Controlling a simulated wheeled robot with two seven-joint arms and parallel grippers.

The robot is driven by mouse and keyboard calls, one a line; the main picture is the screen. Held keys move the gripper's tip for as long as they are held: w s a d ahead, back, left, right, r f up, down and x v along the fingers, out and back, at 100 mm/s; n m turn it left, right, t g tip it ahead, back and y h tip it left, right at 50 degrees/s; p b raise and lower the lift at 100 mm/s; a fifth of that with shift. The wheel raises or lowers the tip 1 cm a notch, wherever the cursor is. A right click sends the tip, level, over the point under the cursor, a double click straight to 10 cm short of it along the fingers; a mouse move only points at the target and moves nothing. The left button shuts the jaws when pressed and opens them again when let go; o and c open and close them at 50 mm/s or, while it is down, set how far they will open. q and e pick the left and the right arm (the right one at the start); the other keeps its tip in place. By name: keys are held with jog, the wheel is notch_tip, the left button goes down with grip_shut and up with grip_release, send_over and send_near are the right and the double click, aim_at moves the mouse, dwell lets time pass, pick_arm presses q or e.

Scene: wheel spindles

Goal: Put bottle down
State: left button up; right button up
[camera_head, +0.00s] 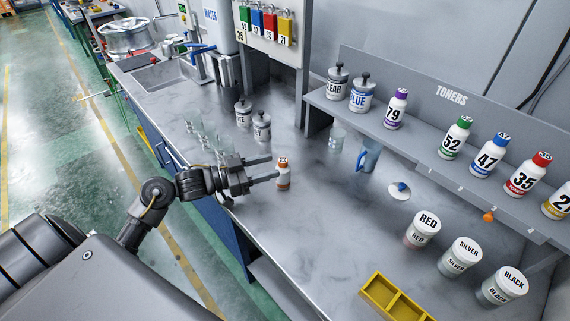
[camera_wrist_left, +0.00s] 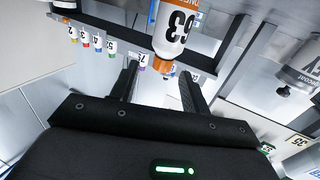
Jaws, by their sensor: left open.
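A small white bottle with an orange cap and band (camera_head: 283,175) stands upright on the grey counter (camera_head: 310,220), near its front edge. In the left wrist view the bottle (camera_wrist_left: 177,28) shows upside down, with the number 63 on its label. My left gripper (camera_head: 274,168) comes in from the left and is open. Its two fingers are apart, with the bottle just at their tips. In the left wrist view the fingers (camera_wrist_left: 160,82) have an empty gap between them. I cannot tell whether a finger touches the bottle. My right gripper is not in view.
Clear glasses (camera_head: 208,138) and two grey-lidded jars (camera_head: 262,126) stand behind the gripper. A toner shelf (camera_head: 420,148) holds numbered bottles. A blue jug (camera_head: 369,156), labelled tubs (camera_head: 460,256) and a yellow tray (camera_head: 393,298) are to the right. The middle counter is clear.

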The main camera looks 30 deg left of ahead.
pick_arm(q)
jog(key=v, duration=0.4)
jog(key=shift+a+f, duration=0.1)
jog(key=shift+a, duration=0.2)
jog(key=shift+s+a+r+b, duration=0.2)
jog(key=shift+s+a+b, duration=0.05)
jog(key=shift+s+b, duration=0.1)
